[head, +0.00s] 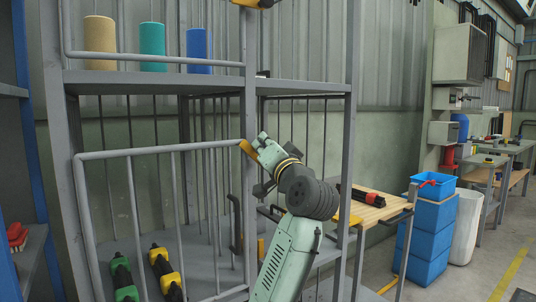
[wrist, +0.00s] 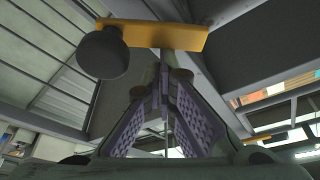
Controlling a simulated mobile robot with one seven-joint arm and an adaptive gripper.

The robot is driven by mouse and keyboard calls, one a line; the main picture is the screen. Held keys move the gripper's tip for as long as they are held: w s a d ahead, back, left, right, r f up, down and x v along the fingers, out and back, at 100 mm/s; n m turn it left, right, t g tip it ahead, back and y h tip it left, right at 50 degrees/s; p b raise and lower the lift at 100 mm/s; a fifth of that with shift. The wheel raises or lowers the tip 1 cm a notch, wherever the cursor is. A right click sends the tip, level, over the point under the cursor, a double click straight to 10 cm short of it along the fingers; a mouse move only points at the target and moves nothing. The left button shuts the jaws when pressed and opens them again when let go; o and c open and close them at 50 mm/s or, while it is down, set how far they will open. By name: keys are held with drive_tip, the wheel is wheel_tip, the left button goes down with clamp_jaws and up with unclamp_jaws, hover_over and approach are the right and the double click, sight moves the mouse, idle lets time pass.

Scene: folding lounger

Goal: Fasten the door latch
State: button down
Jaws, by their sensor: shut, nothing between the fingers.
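The yellow door latch (head: 246,149) is at the top right corner of the grey barred door (head: 160,149), by the rack post. The door's right edge looks close to the post; I cannot tell whether it is fully closed. In the wrist view the latch is a yellow bar (wrist: 165,37) with a dark round knob (wrist: 103,52) at its left end. My gripper (wrist: 165,62) is shut and empty, its purple-padded fingers pointing at the bar. The tips look right at the bar; contact is unclear. In the head view the fingertips are hard to make out.
Beige (head: 99,43), teal (head: 152,46) and blue (head: 199,51) cylinders stand on the upper shelf. Green-black (head: 122,279) and yellow-black (head: 165,272) items lie behind the door. A wooden-top bench (head: 366,208) and stacked blue crates (head: 432,235) stand to the right.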

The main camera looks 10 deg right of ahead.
sight(248, 148)
drive_tip(key=n, duration=0.1)
drive_tip(key=n+y+b, duration=0.1)
drive_tip(key=a+n+b, duration=0.1)
drive_tip(key=shift+s+f+n, duration=0.2)
drive_tip(key=shift+f+n, duration=0.2)
drive_tip(key=n+y, duration=0.1)
drive_tip(key=n+y+b, duration=0.1)
drive_tip(key=n, duration=0.1)
drive_tip(key=a+n, duration=0.1)
drive_tip(key=n, duration=0.1)
drive_tip(key=shift+s+f+y+b, duration=0.2)
drive_tip(key=shift+f+y+b, duration=0.15)
drive_tip(key=shift+y+b, duration=0.05)
drive_tip(key=shift+s+a+f, duration=0.1)
drive_tip(key=shift+a, duration=0.2)
drive_tip(key=r+p, duration=0.3)
drive_tip(key=r, duration=0.1)
drive_tip(key=shift+a, duration=0.2)
drive_tip(key=b+v, duration=0.3)
drive_tip(key=v, duration=0.7)
drive_tip(key=shift+d, duration=0.3)
